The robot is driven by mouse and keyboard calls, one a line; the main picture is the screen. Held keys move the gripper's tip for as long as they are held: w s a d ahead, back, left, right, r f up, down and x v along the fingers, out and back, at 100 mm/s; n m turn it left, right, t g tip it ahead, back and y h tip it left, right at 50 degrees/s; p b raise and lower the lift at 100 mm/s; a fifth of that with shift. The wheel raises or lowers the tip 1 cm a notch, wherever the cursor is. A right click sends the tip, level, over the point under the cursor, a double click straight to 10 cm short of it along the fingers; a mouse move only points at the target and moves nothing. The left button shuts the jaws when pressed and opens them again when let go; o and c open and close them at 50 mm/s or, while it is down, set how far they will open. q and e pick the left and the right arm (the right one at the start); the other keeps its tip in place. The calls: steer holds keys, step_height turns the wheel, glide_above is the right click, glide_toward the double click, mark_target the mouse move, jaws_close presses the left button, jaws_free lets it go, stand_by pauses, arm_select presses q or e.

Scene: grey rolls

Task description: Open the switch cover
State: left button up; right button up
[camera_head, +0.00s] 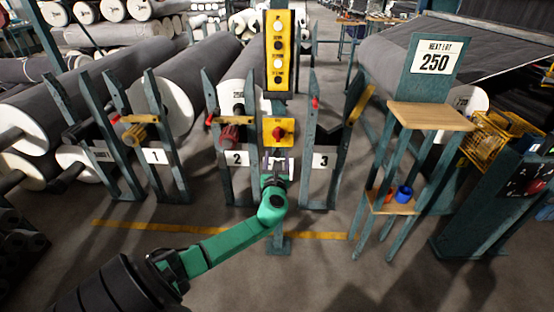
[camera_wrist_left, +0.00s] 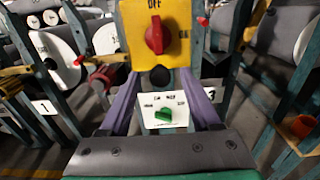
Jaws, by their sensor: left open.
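A yellow panel with a red rotary switch (camera_head: 278,133) is on the central post. In the left wrist view the red switch (camera_wrist_left: 158,34) sits under the word OFF. Below it is a white plate (camera_wrist_left: 152,100) with small lettering and a green knob (camera_wrist_left: 164,114). I cannot make out a separate switch cover. My left gripper (camera_head: 277,163) is open in front of the post, just below the yellow panel. Its purple fingers (camera_wrist_left: 159,80) frame the white plate in the left wrist view, with nothing seen held between them. My right gripper is not in view.
A yellow button box (camera_head: 278,52) is higher on the post. Green roll stands numbered 1, 2 and 3 flank it, with grey rolls (camera_head: 140,85) behind. A wooden-topped stand (camera_head: 430,116) with a blue cup (camera_head: 404,193) is at right. The floor in front is clear.

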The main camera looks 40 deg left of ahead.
arm_select(q)
jaws_close()
stand_by(1.3)
